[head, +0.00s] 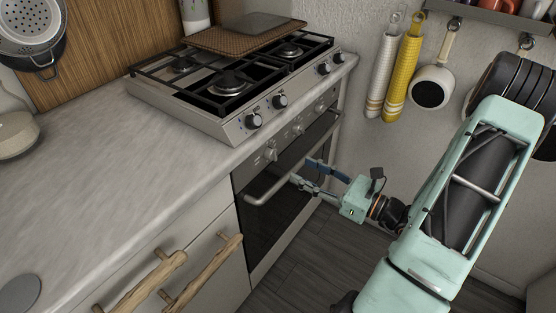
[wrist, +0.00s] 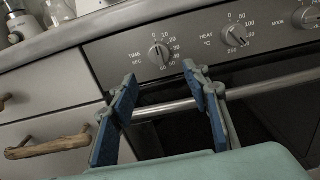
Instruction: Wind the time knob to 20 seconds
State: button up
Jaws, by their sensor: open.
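The time knob (wrist: 159,54) is a round silver knob on the oven's dark front panel, under a printed dial marked TIME SEC. Its pointer is too small to read surely. In the head view the time knob (head: 271,155) is the nearest of the oven's panel knobs. My gripper (wrist: 160,74) is open and empty, its two blue-padded fingers spread to either side below the knob in the wrist view, apart from it. In the head view my gripper (head: 302,172) is in front of the oven, near its handle.
The oven's bar handle (wrist: 165,107) runs across below the knobs, between or behind my fingers. The heat knob (wrist: 235,36) and mode knob (wrist: 305,18) sit to the right. A gas hob (head: 240,80) is above. Wooden drawer handles (head: 205,270) stick out at the left.

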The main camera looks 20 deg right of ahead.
aim_at(272, 154)
jog(key=x, duration=0.9)
jog(key=shift+b, duration=0.4)
jog(key=shift+c, duration=0.5)
jog(key=c, duration=1)
